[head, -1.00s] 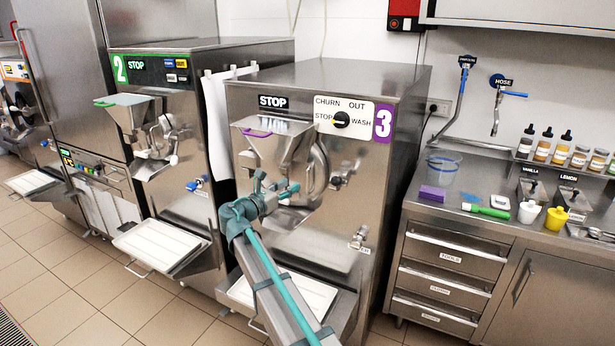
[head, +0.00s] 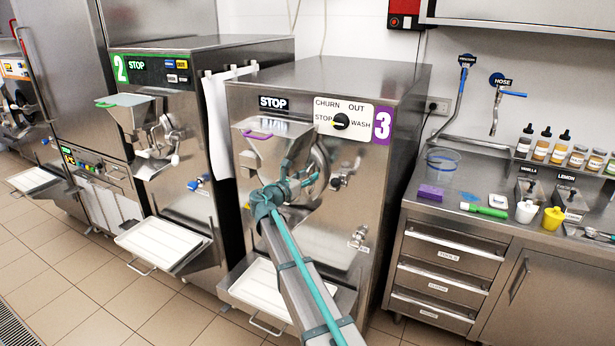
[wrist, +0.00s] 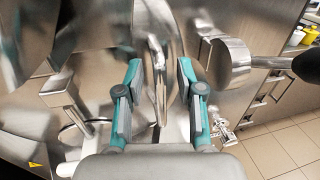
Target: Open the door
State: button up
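Machine 3 (head: 330,240) is a steel batch freezer with a hopper (head: 270,145) and a round, shiny front door (head: 321,158). The door looks shut, partly hidden by my gripper. A latch with a dark knob (head: 347,175) sits right of the door; in the wrist view its arm (wrist: 230,66) reaches right to a black knob (wrist: 307,66). My gripper (head: 302,179) is in front of the door, below the hopper. In the wrist view its teal fingers (wrist: 158,70) are apart, with a thin upright metal bar (wrist: 159,92) between them; contact is not visible.
A white tray (head: 245,292) sits on the shelf below the door. A tap (head: 358,238) is at lower right of the front. Machine 2 (head: 185,200) stands left, a steel counter (head: 480,225) with bottles and tools right. The tiled floor in front shows free room.

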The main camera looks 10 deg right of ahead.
grip_shut()
jog(key=shift+s, duration=0.1)
dwell(0.3)
